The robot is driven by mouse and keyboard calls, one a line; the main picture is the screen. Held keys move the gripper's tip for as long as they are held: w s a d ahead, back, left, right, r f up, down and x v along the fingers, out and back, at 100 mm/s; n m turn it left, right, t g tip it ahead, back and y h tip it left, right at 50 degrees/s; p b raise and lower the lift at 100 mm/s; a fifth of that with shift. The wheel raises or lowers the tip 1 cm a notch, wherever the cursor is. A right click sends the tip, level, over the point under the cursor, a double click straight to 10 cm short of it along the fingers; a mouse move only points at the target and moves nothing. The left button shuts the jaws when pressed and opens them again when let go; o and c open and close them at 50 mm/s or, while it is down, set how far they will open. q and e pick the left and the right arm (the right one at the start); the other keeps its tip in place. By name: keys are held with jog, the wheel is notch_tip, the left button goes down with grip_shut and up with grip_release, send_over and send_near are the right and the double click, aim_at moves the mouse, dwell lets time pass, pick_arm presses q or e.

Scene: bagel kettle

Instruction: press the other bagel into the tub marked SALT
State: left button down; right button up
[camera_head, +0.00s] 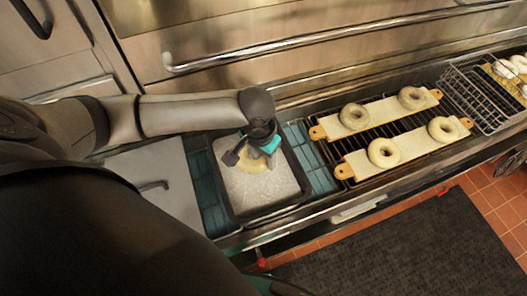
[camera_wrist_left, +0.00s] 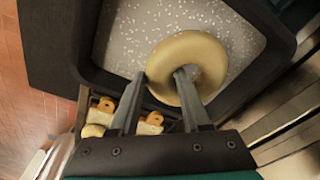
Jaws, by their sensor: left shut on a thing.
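My left gripper (camera_head: 256,152) is shut on a pale bagel (camera_wrist_left: 196,42) over the dark tub (camera_head: 304,190) of white grains. In the left wrist view, one finger is in the bagel's hole and the other is outside its ring, at the left gripper (camera_wrist_left: 160,78). The bagel (camera_head: 257,188) lies flat at or just above the grains; I cannot tell whether it touches them. The grains (camera_wrist_left: 126,40) look coarse and pale on a grey bed. No SALT marking is readable. My right gripper is not in view.
Two boards (camera_head: 384,113) (camera_head: 417,146) on a dark rack to the right each carry two bagels. A wire basket (camera_head: 468,97) with more bagels stands at the far right. A steel rail (camera_head: 330,38) runs behind. Blue-green tiles (camera_head: 312,165) flank the tub.

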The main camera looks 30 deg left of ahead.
aim_at(265, 158)
pick_arm(q)
notch_tip(265, 158, up, 2)
jog(key=shift+r+p, duration=0.25)
jog(key=shift+p, duration=0.5)
jog(key=shift+r, duration=1.2)
